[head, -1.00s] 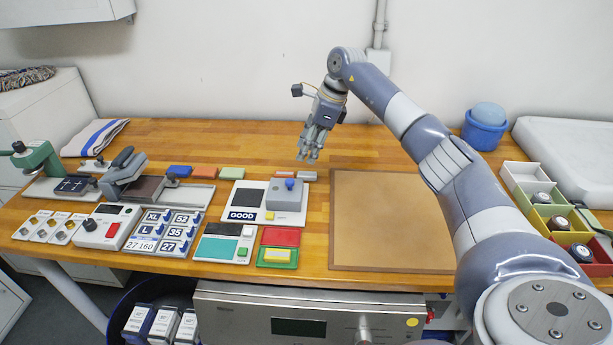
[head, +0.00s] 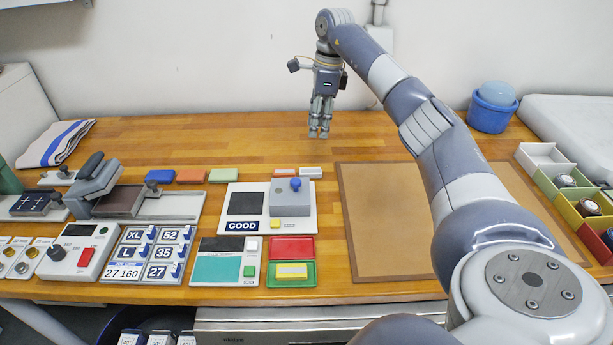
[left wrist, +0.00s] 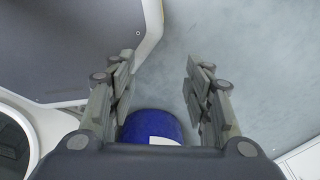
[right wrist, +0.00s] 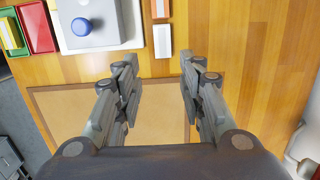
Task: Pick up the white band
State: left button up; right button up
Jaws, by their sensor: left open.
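The white band (head: 311,172) is a small flat block on the wooden table, at the right end of a row of coloured bands. It also lies in the right wrist view (right wrist: 162,41), above the space between the fingertips. My right gripper (head: 320,134) points down above the table, behind and slightly right of the white band in the head view. In the right wrist view its jaws (right wrist: 158,72) are apart and empty. My left gripper (left wrist: 158,75) is open and empty over the floor area; it does not show in the head view.
An orange-brown band (head: 284,172) lies just left of the white one. The device panel with a blue knob (head: 294,185) stands close in front. A brown mat (head: 385,220) lies to the right. A blue tub (head: 492,113) and coloured bins (head: 545,153) stand farther right.

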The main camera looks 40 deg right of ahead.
notch_tip(320, 180, down, 4)
jog(key=b, duration=0.3)
send_over(311, 171)
jog(key=f, duration=0.5)
jog(key=shift+s+d+f+p, duration=0.1)
jog(key=shift+d+f+p, duration=0.05)
jog(key=shift+d+p, duration=0.15)
jog(key=shift+f, duration=0.55)
jog(key=f, duration=0.1)
jog(key=f+p, duration=0.1)
jog(key=f, duration=0.1)
jog(key=shift+a+f, duration=0.2)
jog(key=shift+f, duration=0.1)
jog(key=shift+w+f+p, duration=0.2)
jog(key=shift+f+p, duration=0.1)
jog(key=shift+f, duration=0.2)
pick_arm(q)
jog(key=shift+s+f, duration=0.3)
jog(key=shift+f, duration=0.2)
jog(key=shift+s+f, duration=0.25)
jog(key=shift+f, duration=0.2)
jog(key=shift+w, duration=0.1)
jog(key=shift+w, duration=0.1)
pick_arm(e)
jog(key=c, duration=0.5)
